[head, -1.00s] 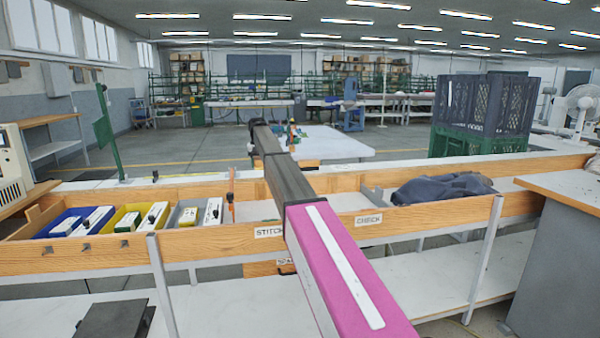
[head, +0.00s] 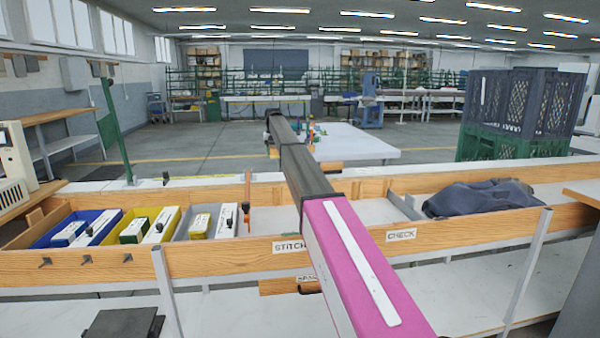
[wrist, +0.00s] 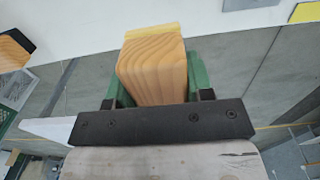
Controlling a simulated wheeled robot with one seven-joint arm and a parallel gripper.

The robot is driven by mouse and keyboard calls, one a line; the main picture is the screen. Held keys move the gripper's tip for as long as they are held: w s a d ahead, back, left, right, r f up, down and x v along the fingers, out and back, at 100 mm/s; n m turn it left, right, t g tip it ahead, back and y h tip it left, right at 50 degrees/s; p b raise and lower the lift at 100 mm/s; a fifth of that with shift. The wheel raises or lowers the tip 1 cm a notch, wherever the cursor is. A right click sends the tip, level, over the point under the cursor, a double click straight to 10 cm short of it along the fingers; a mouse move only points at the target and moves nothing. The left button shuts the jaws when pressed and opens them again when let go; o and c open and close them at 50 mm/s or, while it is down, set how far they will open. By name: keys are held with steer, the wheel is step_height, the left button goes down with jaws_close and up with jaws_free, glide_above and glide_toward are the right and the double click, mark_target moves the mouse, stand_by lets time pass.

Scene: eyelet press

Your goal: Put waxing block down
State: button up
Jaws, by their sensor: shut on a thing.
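The waxing block (wrist: 152,78) is a pale wooden block with a yellow layer along its far end. In the wrist view it sits between the green fingers of my gripper (wrist: 156,68), which are shut on its two sides. The block is held up in the air, with floor and a white surface (wrist: 75,28) showing behind it. In the head view my arm reaches out over the wooden-sided bench (head: 215,263). I cannot make out the block or fingers clearly there.
The bench tray holds blue, yellow and grey bins (head: 200,222) with white boxes at left, and a dark cloth (head: 478,198) at right. STITCH and CHECK labels (head: 401,235) mark its front. Dark crates (head: 522,100) stand behind right. A white table (head: 355,143) stands beyond the bench.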

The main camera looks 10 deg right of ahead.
steer(key=d+f, duration=0.1)
steer(key=d, duration=0.2)
steer(key=s+d+f, duration=0.1)
steer(key=d+f, duration=0.1)
steer(key=d, duration=0.1)
steer(key=s+d+f, duration=0.1)
steer(key=d+f, duration=0.1)
steer(key=shift+s+d+f, duration=0.2)
steer(key=shift+d, duration=0.2)
steer(key=shift+d+f, duration=0.1)
steer(key=shift+f, duration=1.95)
steer(key=shift+f, duration=0.15)
steer(key=o, duration=0.8)
steer(key=shift+o, duration=0.2)
step_height(320, 180, up, 12)
